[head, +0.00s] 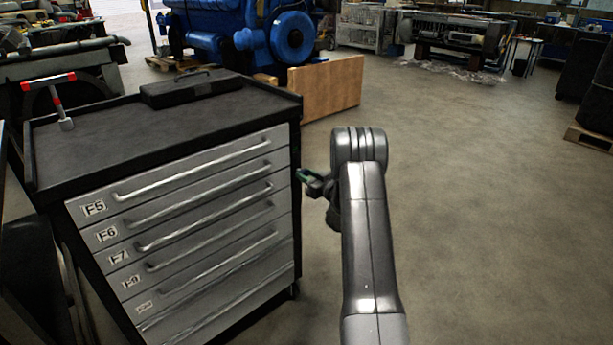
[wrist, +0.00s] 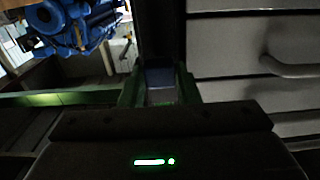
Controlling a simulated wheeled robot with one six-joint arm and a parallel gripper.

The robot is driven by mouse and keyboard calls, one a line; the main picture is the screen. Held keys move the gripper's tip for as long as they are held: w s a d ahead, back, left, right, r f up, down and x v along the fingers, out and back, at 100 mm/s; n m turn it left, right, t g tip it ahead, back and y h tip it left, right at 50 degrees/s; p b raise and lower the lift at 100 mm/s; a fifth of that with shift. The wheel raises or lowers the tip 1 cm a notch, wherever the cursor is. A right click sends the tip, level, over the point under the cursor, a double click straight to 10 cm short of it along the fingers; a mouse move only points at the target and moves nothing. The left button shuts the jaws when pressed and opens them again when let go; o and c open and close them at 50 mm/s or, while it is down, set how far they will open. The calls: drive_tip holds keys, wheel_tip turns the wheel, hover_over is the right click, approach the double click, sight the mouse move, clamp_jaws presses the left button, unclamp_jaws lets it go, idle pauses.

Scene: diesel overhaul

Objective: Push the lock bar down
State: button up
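The grey drawer cabinet (head: 185,215) with a black frame stands at left in the head view, its drawers looking shut. A dark upright strip (wrist: 162,28) runs beside the drawer fronts (wrist: 235,50) in the wrist view. I cannot tell whether this strip is the lock bar or the cabinet's corner. My gripper (head: 309,177) is just right of the cabinet's right front edge. In the wrist view its green fingers (wrist: 160,90) stand apart, in line with the strip's lower end. A small bluish-grey patch shows between them. I cannot tell whether they touch anything.
A red-and-white handled tool (head: 62,96) and a black case (head: 188,88) are on the cabinet top (head: 140,130). A wooden panel (head: 327,88) and a blue engine (head: 245,35) stand behind. The floor right of my arm is clear.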

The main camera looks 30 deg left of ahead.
clamp_jaws()
wheel_tip(320, 180, down, 3)
drive_tip(key=shift+r+b, duration=0.2)
drive_tip(key=shift+b, duration=1.05)
drive_tip(key=o, duration=0.8)
unclamp_jaws()
drive_tip(key=shift+f, duration=0.1)
drive_tip(key=shift+c, duration=0.2)
drive_tip(key=v, duration=1.4)
drive_tip(key=shift+p, duration=0.3)
